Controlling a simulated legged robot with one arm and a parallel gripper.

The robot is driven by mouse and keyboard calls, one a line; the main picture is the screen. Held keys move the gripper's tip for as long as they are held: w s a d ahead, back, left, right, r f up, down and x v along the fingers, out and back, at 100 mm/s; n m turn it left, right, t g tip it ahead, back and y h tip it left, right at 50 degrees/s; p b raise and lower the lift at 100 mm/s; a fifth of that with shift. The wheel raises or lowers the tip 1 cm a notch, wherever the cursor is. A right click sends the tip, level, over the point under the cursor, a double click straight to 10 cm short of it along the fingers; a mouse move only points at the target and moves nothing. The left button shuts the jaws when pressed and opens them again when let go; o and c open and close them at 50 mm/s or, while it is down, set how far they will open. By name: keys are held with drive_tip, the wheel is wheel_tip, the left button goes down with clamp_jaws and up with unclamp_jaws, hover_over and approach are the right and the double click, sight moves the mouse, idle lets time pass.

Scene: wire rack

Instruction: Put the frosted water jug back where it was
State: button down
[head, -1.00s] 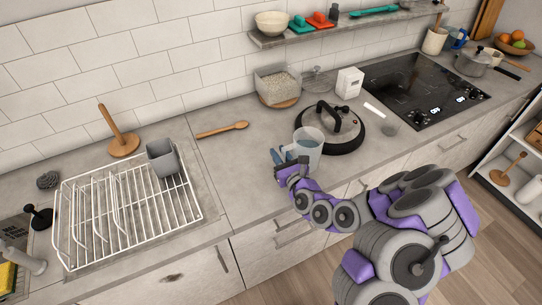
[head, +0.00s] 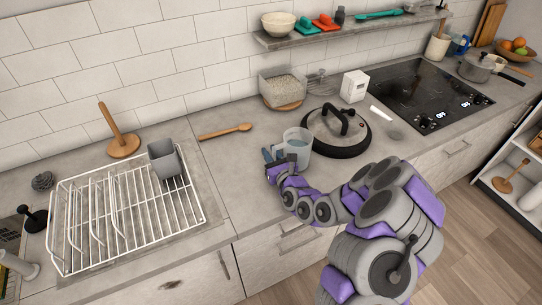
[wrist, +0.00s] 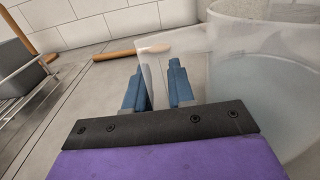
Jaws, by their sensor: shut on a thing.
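The frosted water jug (head: 298,145) is a translucent, pale cup-like vessel at the counter's front, left of the black-rimmed pan lid. It stands upright; I cannot tell whether its base touches the counter. My gripper (head: 271,155) is at its left side, shut on it. In the wrist view the jug (wrist: 240,75) fills the right side, and the blue fingers of my gripper (wrist: 158,88) have part of its frosted wall between them. The jug's lower part is partly hidden by my wrist in the head view.
The glass pan lid (head: 337,132) lies close to the jug's right. A wooden spoon (head: 226,131) lies behind to the left. A white wire rack (head: 125,215) with a grey cup (head: 164,158) stands at left. Counter between rack and jug is clear.

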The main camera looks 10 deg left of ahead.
drive_tip(key=c, duration=1.4)
unclamp_jaws()
drive_tip(key=shift+d, duration=0.15)
drive_tip(key=o, duration=0.4)
drive_tip(key=shift+d+r, duration=0.1)
drive_tip(key=shift+d, duration=0.45)
drive_tip(key=shift+o, duration=0.2)
drive_tip(key=shift+a, duration=0.3)
drive_tip(key=shift+s, duration=0.35)
drive_tip(key=p+v, duration=0.3)
drive_tip(key=v, duration=0.6)
drive_tip(key=shift+w+d+r+p, duration=0.1)
drive_tip(key=shift+d+p, duration=0.1)
drive_tip(key=shift+p, duration=0.1)
drive_tip(key=p+v, duration=0.1)
drive_tip(key=p, duration=0.1)
drive_tip(key=shift+s+d+p, duration=0.15)
drive_tip(key=shift+s+p, duration=0.05)
drive_tip(key=shift+p, duration=0.1)
drive_tip(key=shift+s+d+p, duration=0.3)
drive_tip(key=shift+s+p, duration=0.1)
